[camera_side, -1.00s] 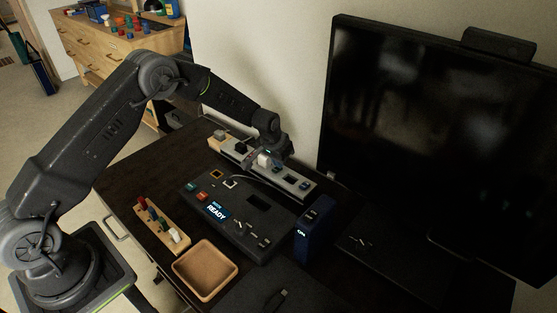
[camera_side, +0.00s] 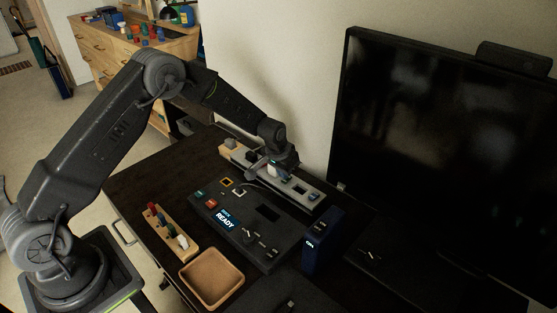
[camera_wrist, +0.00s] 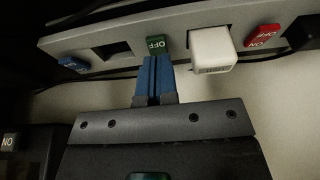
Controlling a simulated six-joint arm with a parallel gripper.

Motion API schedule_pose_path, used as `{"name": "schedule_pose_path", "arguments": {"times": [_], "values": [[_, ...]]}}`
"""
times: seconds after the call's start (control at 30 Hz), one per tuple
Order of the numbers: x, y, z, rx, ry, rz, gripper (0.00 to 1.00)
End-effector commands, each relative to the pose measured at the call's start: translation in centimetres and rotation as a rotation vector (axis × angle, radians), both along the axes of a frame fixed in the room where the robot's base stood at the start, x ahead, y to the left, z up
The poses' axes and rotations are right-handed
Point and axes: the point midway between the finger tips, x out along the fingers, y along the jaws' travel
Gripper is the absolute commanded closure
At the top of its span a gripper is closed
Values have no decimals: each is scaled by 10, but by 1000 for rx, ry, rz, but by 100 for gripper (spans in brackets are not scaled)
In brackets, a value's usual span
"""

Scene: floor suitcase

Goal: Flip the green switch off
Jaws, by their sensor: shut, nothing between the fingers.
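The green switch (camera_wrist: 155,44) sits on the grey power strip (camera_wrist: 92,44) in the wrist view, and its face reads OFF. My gripper (camera_wrist: 154,60) is shut and empty, with its blue fingertips right at the lower edge of the green switch. I cannot tell whether they touch it. In the side view my gripper (camera_side: 270,165) is over the strip (camera_side: 303,194) at the back of the desk, and the green switch is too small or hidden to make out there.
A white plug (camera_wrist: 212,48) stands up just right of the green switch. A red switch (camera_wrist: 263,36) is beyond it, and a blue switch (camera_wrist: 74,64) is at the left. The control box (camera_side: 228,218), tray (camera_side: 211,278) and monitor (camera_side: 430,150) are around.

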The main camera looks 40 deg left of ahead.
Motion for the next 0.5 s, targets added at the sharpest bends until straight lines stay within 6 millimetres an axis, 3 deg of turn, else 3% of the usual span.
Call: {"name": "schedule_pose_path", "arguments": {"times": [0.3, 0.5], "values": [[-25, 0, 65, 1, -1, 0, 100], [-42, 0, 97, 0, -1, 0, 100]]}}
